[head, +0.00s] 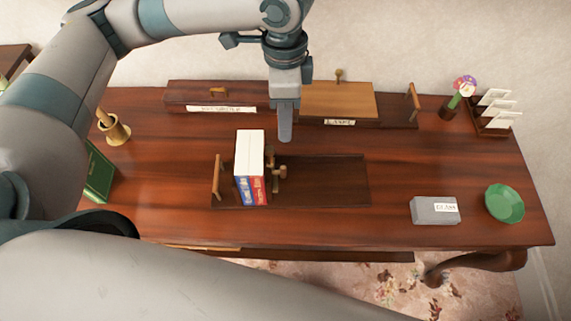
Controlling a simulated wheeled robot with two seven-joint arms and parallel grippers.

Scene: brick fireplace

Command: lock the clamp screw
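The clamp screw (279,176) is a small brass-coloured knob piece at the right side of the books, on a dark wooden book rack (335,182). Two or more books, one with a blue spine (243,191) and one with a red spine (259,191), stand upright between it and a wooden end piece (217,178) at the left. My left gripper (285,138) points down just above and behind the screw in the picture, apart from it. Its fingers show edge-on, so the gap between them is hidden. My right gripper is not in view.
A long dark box (215,94) and a lighter wooden box (338,101) stand at the back. A brass mortar (114,130) and a green book (98,175) are at the left. A grey labelled box (428,211), green bowl (504,203), flower vase (449,108) and letter rack (494,119) are at the right.

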